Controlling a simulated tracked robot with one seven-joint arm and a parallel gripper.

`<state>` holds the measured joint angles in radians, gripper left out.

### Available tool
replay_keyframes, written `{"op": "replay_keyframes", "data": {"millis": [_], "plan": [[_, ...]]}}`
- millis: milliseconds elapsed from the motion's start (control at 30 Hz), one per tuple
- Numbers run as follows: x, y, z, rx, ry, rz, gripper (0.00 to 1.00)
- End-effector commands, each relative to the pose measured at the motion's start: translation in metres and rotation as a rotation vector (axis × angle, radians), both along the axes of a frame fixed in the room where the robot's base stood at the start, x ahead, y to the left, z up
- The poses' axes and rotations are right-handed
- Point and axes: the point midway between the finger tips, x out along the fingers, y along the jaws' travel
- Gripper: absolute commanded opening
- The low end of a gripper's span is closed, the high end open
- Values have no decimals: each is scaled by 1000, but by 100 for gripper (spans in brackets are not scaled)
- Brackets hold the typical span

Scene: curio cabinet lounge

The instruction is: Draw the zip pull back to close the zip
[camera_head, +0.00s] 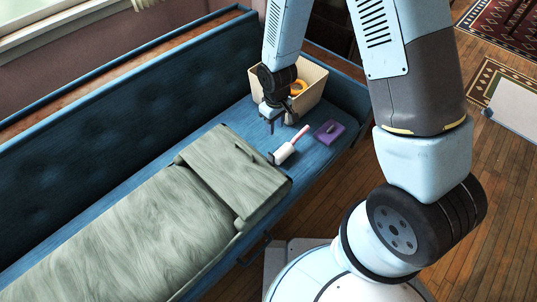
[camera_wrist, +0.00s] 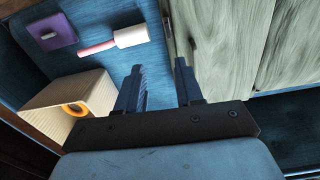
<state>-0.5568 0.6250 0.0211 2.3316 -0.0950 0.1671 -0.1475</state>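A grey-green fabric bag (camera_head: 130,220) with a folded-over flap (camera_head: 235,175) lies along the blue sofa seat. It fills the right side of the wrist view (camera_wrist: 220,35). A small dark piece (camera_head: 271,158) shows at the bag's edge beside the roller, and also in the wrist view (camera_wrist: 167,22); it may be the zip pull, but it is too small to tell. My gripper (camera_head: 277,127) points down over the seat between the box and the bag. In the wrist view its two fingers (camera_wrist: 158,68) are apart with nothing between them.
A cream box (camera_head: 313,85) holding an orange ring (camera_head: 298,87) stands at the sofa's far end. A white roller with a pink handle (camera_head: 285,153) and a purple item (camera_head: 329,132) lie on the seat. The tufted backrest (camera_head: 120,115) rises behind.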

Motion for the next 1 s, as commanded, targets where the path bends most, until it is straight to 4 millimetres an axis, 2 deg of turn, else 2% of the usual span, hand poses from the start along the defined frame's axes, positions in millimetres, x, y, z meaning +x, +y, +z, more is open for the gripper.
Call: {"op": "replay_keyframes", "data": {"millis": [100, 467, 1000], "plan": [[-6, 4, -16, -6, 12, 20, 36], [-9, 5, -37, -8, 19, 29, 36], [-9, 4, -105, -9, 20, 27, 36]]}}
